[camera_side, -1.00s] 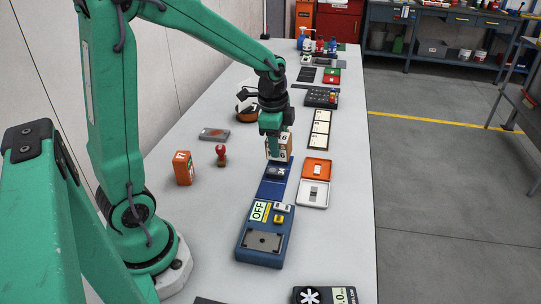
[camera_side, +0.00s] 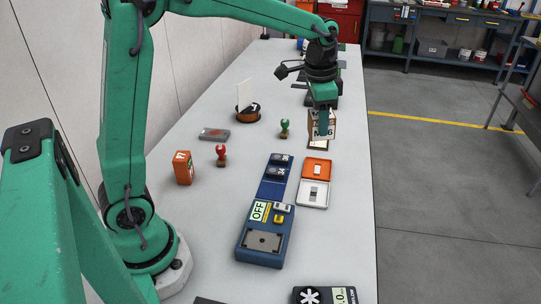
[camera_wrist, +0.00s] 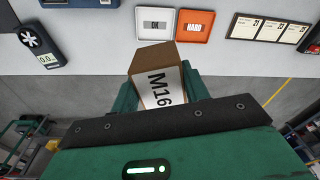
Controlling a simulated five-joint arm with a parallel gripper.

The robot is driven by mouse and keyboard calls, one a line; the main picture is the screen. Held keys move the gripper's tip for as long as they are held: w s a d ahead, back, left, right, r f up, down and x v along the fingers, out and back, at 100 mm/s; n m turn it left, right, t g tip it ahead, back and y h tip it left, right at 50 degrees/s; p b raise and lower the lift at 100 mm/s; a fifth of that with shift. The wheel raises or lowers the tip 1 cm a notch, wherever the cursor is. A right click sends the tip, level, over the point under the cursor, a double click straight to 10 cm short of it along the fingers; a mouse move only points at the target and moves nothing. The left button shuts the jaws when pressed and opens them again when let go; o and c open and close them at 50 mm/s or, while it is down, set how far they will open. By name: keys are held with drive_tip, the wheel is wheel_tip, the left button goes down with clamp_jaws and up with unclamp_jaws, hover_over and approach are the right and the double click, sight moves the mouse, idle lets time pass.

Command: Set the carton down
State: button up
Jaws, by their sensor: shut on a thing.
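My gripper (camera_side: 322,128) is shut on a brown carton (camera_side: 332,126) with a white label. In the wrist view the carton (camera_wrist: 152,57) sits between my green fingers, and its label reads M16. In the side view the carton is over the dark strip of white cards (camera_side: 317,145), hiding most of it. I cannot tell how large the gap below the carton is.
Orange (camera_side: 316,168) and white (camera_side: 312,194) trays lie nearer the camera. A blue device (camera_side: 265,245) is left of them. A green stamp (camera_side: 285,128), red stamp (camera_side: 221,156), orange box (camera_side: 183,168) and round holder with a white card (camera_side: 245,96) stand leftward.

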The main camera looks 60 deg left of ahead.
drive_tip(key=shift+s+f+n, duration=0.5)
drive_tip(key=shift+s+n, duration=0.2)
drive_tip(key=shift+n, duration=0.25)
drive_tip(key=shift+s+f+n, duration=0.55)
drive_tip(key=shift+s+n, duration=0.15)
drive_tip(key=shift+n, duration=0.2)
drive_tip(key=shift+s+f+n, duration=0.5)
drive_tip(key=shift+s+n, duration=0.2)
drive_tip(key=shift+n, duration=0.25)
drive_tip(key=s+a+f+n, duration=0.1)
drive_tip(key=a+f+n, duration=0.1)
drive_tip(key=a+f, duration=0.2)
drive_tip(key=s+a+f+n, duration=0.1)
drive_tip(key=a+f, duration=0.3)
drive_tip(key=a, duration=0.5)
drive_tip(key=s+a+f+n, duration=0.1)
drive_tip(key=a+f+n, duration=0.2)
drive_tip(key=a+f, duration=0.2)
drive_tip(key=shift+s+a+g, duration=0.2)
drive_tip(key=shift+a, duration=0.25)
drive_tip(key=shift+s+a+g, duration=0.2)
drive_tip(key=shift+a, duration=0.25)
drive_tip(key=shift+f, duration=0.1)
drive_tip(key=shift+f, duration=1.95)
drive_tip(key=shift+f, duration=0.15)
